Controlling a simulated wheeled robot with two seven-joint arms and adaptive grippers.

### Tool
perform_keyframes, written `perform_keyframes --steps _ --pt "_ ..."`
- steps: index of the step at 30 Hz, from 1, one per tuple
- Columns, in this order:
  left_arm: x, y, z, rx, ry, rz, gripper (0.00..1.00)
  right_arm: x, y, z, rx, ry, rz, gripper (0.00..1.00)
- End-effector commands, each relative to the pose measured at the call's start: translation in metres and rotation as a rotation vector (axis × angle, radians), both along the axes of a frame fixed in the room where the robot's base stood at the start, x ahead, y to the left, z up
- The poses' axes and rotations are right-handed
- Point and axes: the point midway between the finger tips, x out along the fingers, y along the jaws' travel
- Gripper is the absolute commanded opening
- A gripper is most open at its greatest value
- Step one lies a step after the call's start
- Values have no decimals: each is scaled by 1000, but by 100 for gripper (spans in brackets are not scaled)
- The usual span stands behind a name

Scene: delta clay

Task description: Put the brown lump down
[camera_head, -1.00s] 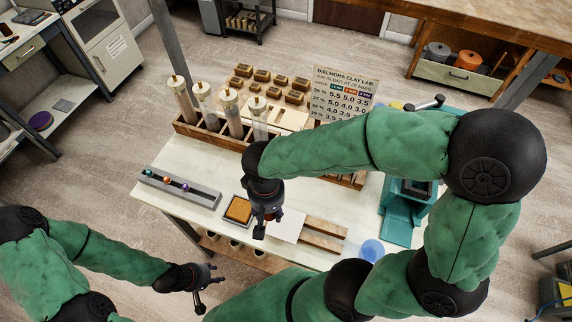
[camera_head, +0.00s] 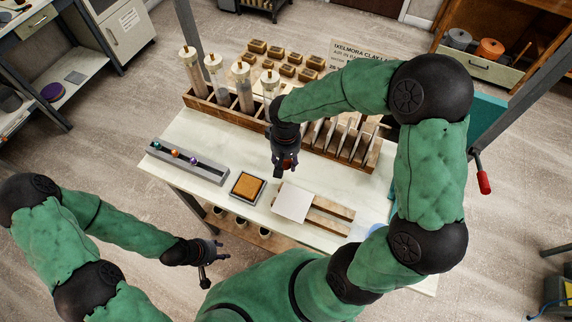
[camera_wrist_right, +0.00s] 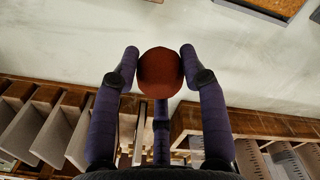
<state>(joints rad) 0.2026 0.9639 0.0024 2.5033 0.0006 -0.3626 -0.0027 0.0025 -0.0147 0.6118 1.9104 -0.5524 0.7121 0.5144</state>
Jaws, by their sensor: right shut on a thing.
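The brown lump (camera_wrist_right: 160,72) is round and reddish brown. In the right wrist view it sits between the fingertips of my right gripper (camera_wrist_right: 160,68), which is shut on it. In the head view my right gripper (camera_head: 285,166) hangs over the pale worktable (camera_head: 208,135), in front of the tube rack, and mostly hides the lump. The wrist view shows pale tabletop beyond the lump. My left gripper (camera_head: 208,263) is empty, with its fingers spread, off the table's front left.
A rack with tubes (camera_head: 243,88) and a slotted wooden rack (camera_head: 340,140) stand behind. A grey strip with coloured balls (camera_head: 187,160), an orange-brown pad (camera_head: 247,187) and a white square (camera_head: 292,202) on wooden rails lie in front. Bare tabletop lies between them.

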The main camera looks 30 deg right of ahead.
Motion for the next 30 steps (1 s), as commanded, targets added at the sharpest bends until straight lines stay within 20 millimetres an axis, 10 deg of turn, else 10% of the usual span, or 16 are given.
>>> perform_keyframes --steps 22,23,24,30 --pt "0 0 -14 0 0 0 40 6 -4 -43 0 0 0 9" --pt "0 0 -13 0 0 0 40 6 -4 -43 0 0 1 49" --pt "0 0 -13 0 0 0 40 6 -4 -42 0 0 1 60" --pt "0 0 -13 0 0 0 40 6 -4 -42 0 0 1 67"
